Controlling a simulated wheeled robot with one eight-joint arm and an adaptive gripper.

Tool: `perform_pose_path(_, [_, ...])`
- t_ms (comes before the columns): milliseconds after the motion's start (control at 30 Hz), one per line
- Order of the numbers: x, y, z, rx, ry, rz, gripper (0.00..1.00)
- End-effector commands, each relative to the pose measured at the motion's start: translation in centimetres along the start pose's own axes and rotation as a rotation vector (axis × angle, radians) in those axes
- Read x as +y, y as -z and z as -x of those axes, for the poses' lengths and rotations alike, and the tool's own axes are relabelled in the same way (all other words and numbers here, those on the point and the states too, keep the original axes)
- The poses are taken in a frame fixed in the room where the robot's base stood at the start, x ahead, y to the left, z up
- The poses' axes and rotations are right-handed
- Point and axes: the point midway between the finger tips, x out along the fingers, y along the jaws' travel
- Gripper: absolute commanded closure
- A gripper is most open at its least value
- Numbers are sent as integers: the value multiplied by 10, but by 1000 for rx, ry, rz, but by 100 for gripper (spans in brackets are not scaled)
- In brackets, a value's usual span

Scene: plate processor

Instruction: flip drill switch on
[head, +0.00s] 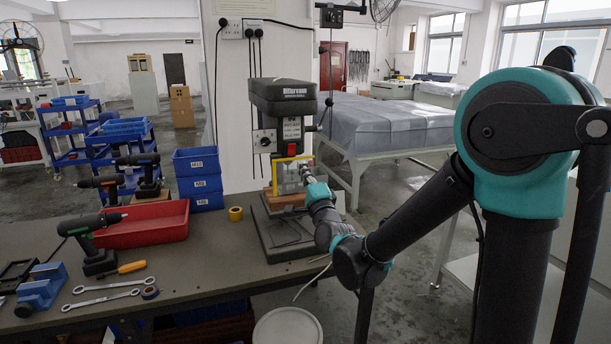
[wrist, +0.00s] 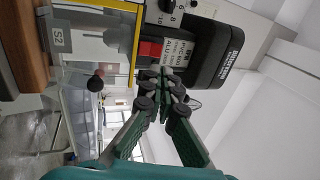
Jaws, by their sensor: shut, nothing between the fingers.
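The drill press (head: 283,100) stands at the right end of the workbench, with a black head and a yellow-framed guard (head: 288,172). In the wrist view, which shows the press turned sideways, a red switch (wrist: 150,50) sits beside a white label panel (wrist: 177,52) on the black head (wrist: 210,62). My gripper (wrist: 162,72) is shut and empty, its fingertips close to the red switch and overlapping the panel's edge in the picture. I cannot tell whether they touch it. In the head view my gripper (head: 305,172) is beside the guard. The switch's position is unclear.
A red tray (head: 150,226), blue bins (head: 198,178), cordless drills and wrenches (head: 100,298) lie on the workbench to the left. A yellow tape roll (head: 236,213) is near the press base (head: 290,235).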

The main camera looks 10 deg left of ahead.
Motion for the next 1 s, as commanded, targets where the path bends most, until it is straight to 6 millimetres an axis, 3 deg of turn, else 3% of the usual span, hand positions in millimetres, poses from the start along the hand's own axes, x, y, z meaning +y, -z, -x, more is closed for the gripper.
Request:
perform_pose_path(233, [0, 0, -50, 0, -1, 1, 100])
perform_pose_path(500, [0, 0, -84, 0, -1, 0, 100])
perform_pose_path(1000, [0, 0, -91, 0, -1, 0, 100])
